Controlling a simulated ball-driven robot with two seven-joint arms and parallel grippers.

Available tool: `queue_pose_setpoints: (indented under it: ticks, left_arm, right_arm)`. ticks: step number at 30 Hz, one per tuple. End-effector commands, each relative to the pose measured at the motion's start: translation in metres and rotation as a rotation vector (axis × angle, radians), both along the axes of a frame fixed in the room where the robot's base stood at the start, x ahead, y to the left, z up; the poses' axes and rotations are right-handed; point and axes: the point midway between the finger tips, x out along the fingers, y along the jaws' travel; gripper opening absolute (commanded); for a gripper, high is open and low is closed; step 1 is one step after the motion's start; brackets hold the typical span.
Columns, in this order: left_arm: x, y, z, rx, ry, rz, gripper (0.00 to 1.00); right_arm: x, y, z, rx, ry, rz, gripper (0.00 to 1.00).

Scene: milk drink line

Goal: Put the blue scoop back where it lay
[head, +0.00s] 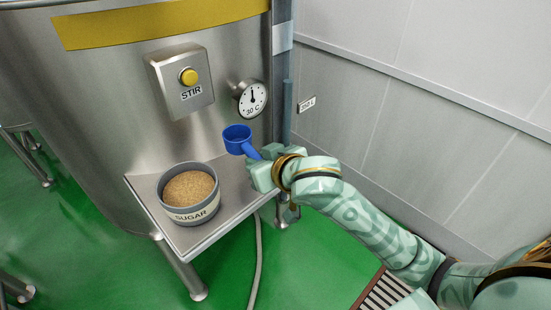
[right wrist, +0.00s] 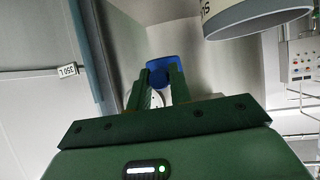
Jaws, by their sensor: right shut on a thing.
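The blue scoop (head: 237,139) is held up over the right part of the steel shelf (head: 178,240), in front of the tank below the dial. My right gripper (head: 262,165) is shut on its handle. The scoop's cup points to the left, away from the fingers; I cannot tell what is in it. In the right wrist view the scoop (right wrist: 166,70) shows beyond my two fingers (right wrist: 161,88). A grey bowl marked SUGAR (head: 194,215), full of brown grains, stands on the shelf left of the scoop. My left gripper is not in view.
The steel tank (head: 100,120) rises behind the shelf, with a STIR box and yellow button (head: 188,76) and a dial (head: 251,98). A blue-grey post (head: 287,110) stands at the right. The shelf's right part is bare. A floor grate (head: 380,290) lies at the lower right.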

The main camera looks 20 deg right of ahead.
Motion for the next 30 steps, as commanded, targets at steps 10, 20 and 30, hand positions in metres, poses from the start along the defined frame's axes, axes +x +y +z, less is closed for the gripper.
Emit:
queue_pose_setpoints:
  ticks: [10,20,30]
  left_arm:
    - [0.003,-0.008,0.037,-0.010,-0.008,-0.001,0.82]
    - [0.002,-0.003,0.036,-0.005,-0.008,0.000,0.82]
    - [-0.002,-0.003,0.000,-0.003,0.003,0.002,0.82]
  right_arm:
    - [0.039,0.015,0.000,-0.005,0.005,0.137,0.00]
    - [0.052,0.014,-0.014,0.000,0.006,0.172,0.00]
    - [0.051,0.014,-0.043,-0.002,0.008,0.171,0.00]
